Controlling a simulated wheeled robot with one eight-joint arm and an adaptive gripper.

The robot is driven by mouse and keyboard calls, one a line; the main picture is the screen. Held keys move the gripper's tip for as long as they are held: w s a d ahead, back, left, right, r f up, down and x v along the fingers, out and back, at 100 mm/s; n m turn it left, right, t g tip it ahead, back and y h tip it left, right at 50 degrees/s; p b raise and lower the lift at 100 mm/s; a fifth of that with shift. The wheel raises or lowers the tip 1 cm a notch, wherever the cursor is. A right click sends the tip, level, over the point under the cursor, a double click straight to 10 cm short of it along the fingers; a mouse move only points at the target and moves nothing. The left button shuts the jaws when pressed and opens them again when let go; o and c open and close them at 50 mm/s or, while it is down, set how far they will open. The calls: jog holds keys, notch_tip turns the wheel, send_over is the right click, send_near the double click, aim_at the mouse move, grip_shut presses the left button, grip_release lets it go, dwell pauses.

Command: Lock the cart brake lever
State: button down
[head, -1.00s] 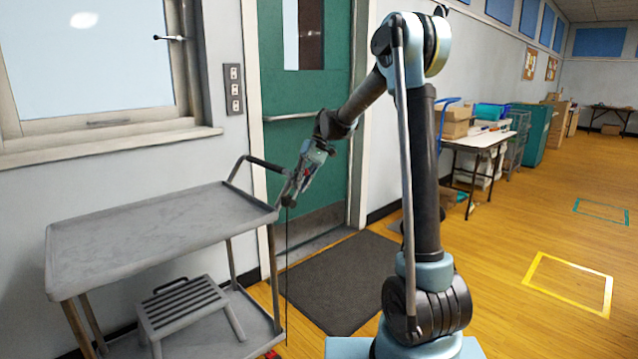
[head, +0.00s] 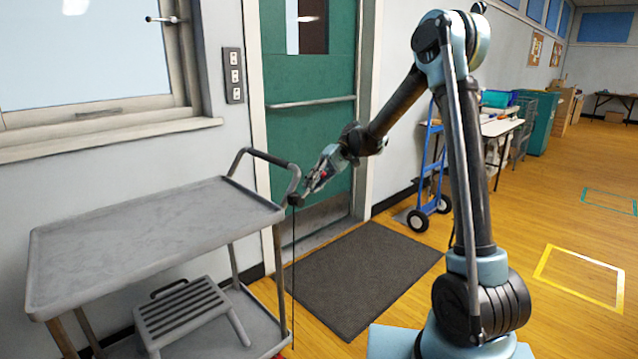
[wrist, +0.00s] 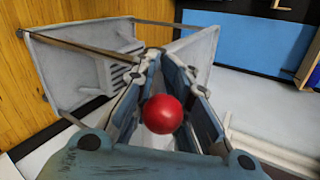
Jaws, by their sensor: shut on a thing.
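My gripper (head: 308,187) is beside the handle end of the grey cart (head: 150,225), by the handle's right corner. Its fingers point down and left. In the wrist view a round red knob (wrist: 162,113) sits between my gripper's two fingers (wrist: 161,62), which are shut on it. It looks like the brake lever's knob. A thin dark rod (head: 293,265) runs from the fingertips down past the cart's right corner to near the floor. Whether knob and rod are joined is hidden by the fingers. The cart also shows in the wrist view (wrist: 65,50).
A slatted grey step stool (head: 183,308) stands on the cart's lower shelf. The cart is near the wall under the window. A green door (head: 300,130) and dark mat (head: 350,275) lie behind and right. A blue hand truck (head: 428,180) stands by a table. Floor on the right is open.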

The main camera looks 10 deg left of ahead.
jog(key=c, duration=1.6)
grip_release()
jog(key=shift+w+d, duration=0.15)
jog(key=shift+w, duration=0.05)
jog(key=shift+c, duration=0.2)
